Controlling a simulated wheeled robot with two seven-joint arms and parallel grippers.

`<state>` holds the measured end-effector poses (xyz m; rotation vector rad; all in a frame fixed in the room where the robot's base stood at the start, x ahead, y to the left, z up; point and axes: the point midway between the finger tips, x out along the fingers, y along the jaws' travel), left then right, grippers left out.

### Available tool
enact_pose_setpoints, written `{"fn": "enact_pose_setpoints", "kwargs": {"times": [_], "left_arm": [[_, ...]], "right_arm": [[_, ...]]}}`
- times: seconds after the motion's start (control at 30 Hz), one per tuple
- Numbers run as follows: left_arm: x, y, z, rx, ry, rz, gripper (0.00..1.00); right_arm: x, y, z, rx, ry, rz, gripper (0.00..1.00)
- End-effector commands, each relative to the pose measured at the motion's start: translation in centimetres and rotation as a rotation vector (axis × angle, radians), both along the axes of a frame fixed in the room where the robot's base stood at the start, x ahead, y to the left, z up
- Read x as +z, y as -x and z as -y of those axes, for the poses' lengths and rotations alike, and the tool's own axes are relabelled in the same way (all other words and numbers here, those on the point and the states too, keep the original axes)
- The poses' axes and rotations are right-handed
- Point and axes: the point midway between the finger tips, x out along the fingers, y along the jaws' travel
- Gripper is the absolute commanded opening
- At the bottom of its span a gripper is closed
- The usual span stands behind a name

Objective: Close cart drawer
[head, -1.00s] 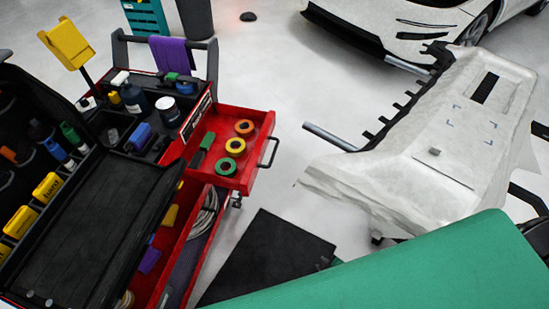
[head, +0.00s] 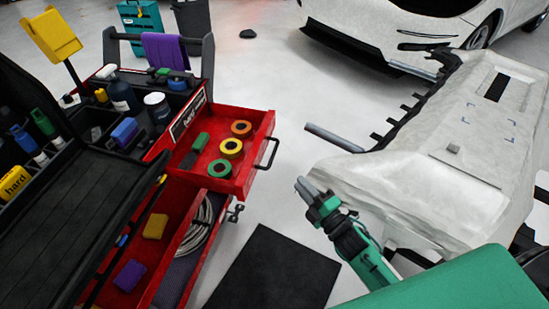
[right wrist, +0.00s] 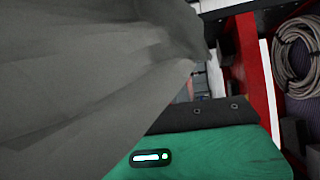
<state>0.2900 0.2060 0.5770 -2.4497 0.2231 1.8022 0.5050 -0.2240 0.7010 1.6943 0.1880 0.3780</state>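The red tool cart stands on the left in the head view. Its upper drawer (head: 212,177) is pulled out toward the right and has a dark bar handle (head: 268,153) on its front. A lower drawer (head: 168,272) is also out, holding a coiled cable (head: 199,224) and yellow and purple blocks. My right gripper (head: 303,187) is in the air right of the upper drawer, apart from its handle. Its grey fingers look close together, but any gap is unclear. In the right wrist view the cable coil (right wrist: 297,55) shows at upper right. My left gripper is out of view.
A white-covered stand (head: 440,165) is close to the right of my right gripper. A blue-grey bar (head: 335,138) juts left from it. The upper drawer holds tape rolls (head: 231,148) and a green-handled tool. A black mat (head: 275,268) lies on the floor below.

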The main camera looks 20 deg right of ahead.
Motion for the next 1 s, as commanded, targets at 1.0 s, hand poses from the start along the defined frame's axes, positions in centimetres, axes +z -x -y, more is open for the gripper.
{"fn": "enact_pose_setpoints", "kwargs": {"times": [1.0], "left_arm": [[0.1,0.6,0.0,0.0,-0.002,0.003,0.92]], "right_arm": [[2.2,-12.3,-4.5,0.002,0.003,0.008,0.2]]}}
